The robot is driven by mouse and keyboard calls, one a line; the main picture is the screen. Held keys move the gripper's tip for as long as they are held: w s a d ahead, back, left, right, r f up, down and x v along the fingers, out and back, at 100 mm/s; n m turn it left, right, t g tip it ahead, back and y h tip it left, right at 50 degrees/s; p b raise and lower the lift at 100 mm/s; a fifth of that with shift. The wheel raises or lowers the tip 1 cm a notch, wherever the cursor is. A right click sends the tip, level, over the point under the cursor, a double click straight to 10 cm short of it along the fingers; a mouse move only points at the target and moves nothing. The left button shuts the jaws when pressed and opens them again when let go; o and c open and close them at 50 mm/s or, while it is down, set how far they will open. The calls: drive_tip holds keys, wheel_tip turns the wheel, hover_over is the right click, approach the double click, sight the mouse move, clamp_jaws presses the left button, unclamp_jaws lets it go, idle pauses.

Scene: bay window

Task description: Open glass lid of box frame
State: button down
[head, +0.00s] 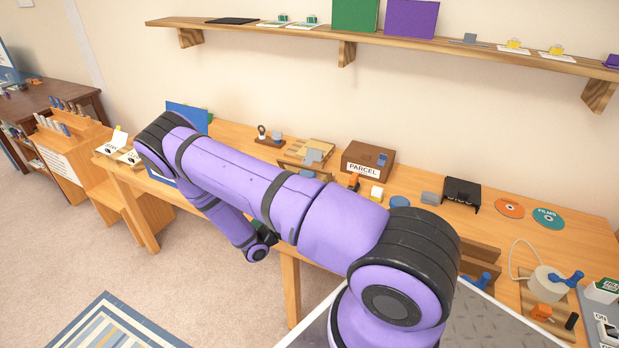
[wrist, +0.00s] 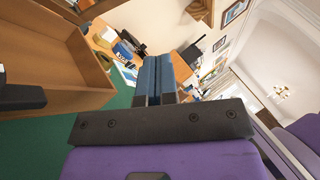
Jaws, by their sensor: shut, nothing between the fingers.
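My gripper (wrist: 160,72) shows in the wrist view with its two dark blue fingers side by side, shut and empty. In the head view my purple arm reaches left across the table's front, and I cannot make out the fingers there. A wooden box-like piece (wrist: 52,50) with raised sides stands close at the left of the wrist view, apart from the fingers. I cannot tell whether it is the box frame, and no glass lid shows clearly on it. A dark block-like part (wrist: 20,97) shows at its lower edge. In the head view my arm hides part of the table.
The wooden table (head: 455,222) carries a parcel box (head: 368,160), a black holder (head: 461,193), discs (head: 548,218) and a white pot (head: 547,283). A wall shelf (head: 400,40) runs above. A blue panel (head: 188,117) stands behind my arm. The carpet (head: 70,250) at left is clear.

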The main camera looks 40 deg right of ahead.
sight(312, 170)
drive_tip(key=n+t, duration=0.4)
drive_tip(key=a+f+n+t, duration=0.1)
drive_tip(key=n+t, duration=0.3)
drive_tip(key=a+n+t, duration=0.1)
drive_tip(key=n+t, duration=0.2)
drive_tip(key=t, duration=0.2)
drive_tip(key=shift+w+f+n, duration=0.2)
drive_tip(key=shift+w+n, duration=0.2)
drive_tip(key=shift+t, duration=0.3)
drive_tip(key=x, duration=1.3)
drive_tip(key=shift+w+d, duration=0.2)
drive_tip(key=shift+d, duration=0.15)
drive_tip(key=shift+w+d+r+g+y, duration=0.25)
drive_tip(key=shift+d+r+y, duration=0.1)
drive_tip(key=shift+d+y, duration=0.15)
drive_tip(key=shift+w+d+r+g+y, duration=0.15)
drive_tip(key=shift+d+r+g+y, duration=0.15)
drive_tip(key=shift+d+y, duration=0.2)
drive_tip(key=shift+w+d+r+g+y, duration=0.2)
drive_tip(key=shift+w+d+r+y, duration=0.1)
drive_tip(key=shift+d+y, duration=0.3)
drive_tip(key=shift+w+d+r+g+y, duration=0.15)
drive_tip(key=shift+w+d+r+y, duration=0.15)
drive_tip(key=shift+d+y, duration=0.3)
drive_tip(key=shift+x, duration=0.9)
drive_tip(key=shift+s+a, duration=0.1)
